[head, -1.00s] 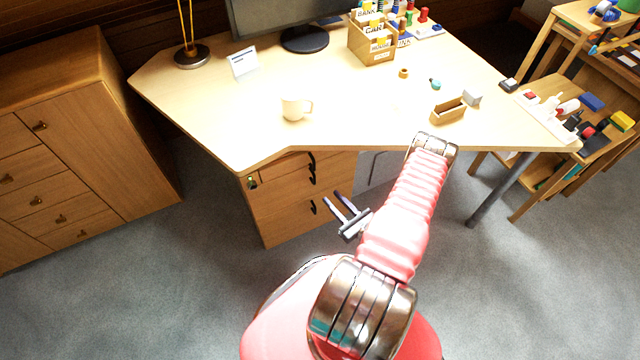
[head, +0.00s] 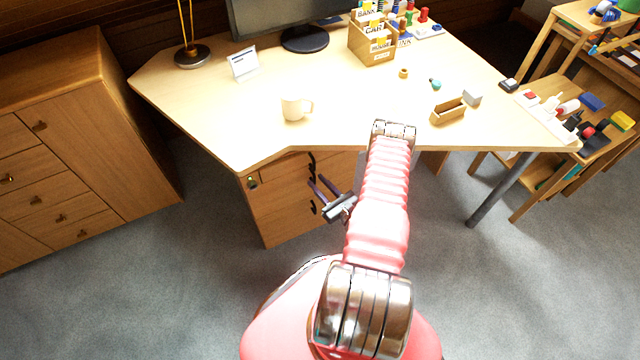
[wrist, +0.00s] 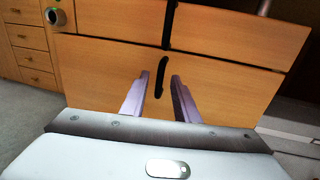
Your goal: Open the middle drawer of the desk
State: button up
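The desk (head: 360,110) has a wooden drawer pedestal (head: 280,207) under its left part, with dark curved handles. In the wrist view, the middle drawer (wrist: 100,68) appears shut, with its upright black handle (wrist: 161,77) near the centre. The top drawer's handle (wrist: 169,25) shows above it. My gripper (head: 317,182) is in front of the pedestal at about the middle handle's height. In the wrist view, my gripper (wrist: 158,85) is open, its fingers either side of the middle handle. It is not clear whether they touch it. The head view partly hides this handle.
A white mug (head: 294,107) stands on the desktop near its front edge. A small wooden box (head: 448,111) lies farther right. A wooden cabinet (head: 75,150) stands at the left. A round lock (wrist: 55,17) is at the pedestal's upper left. The carpet in front is clear.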

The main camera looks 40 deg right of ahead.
grip_shut()
dwell(0.6)
jog(key=shift+s, duration=0.15)
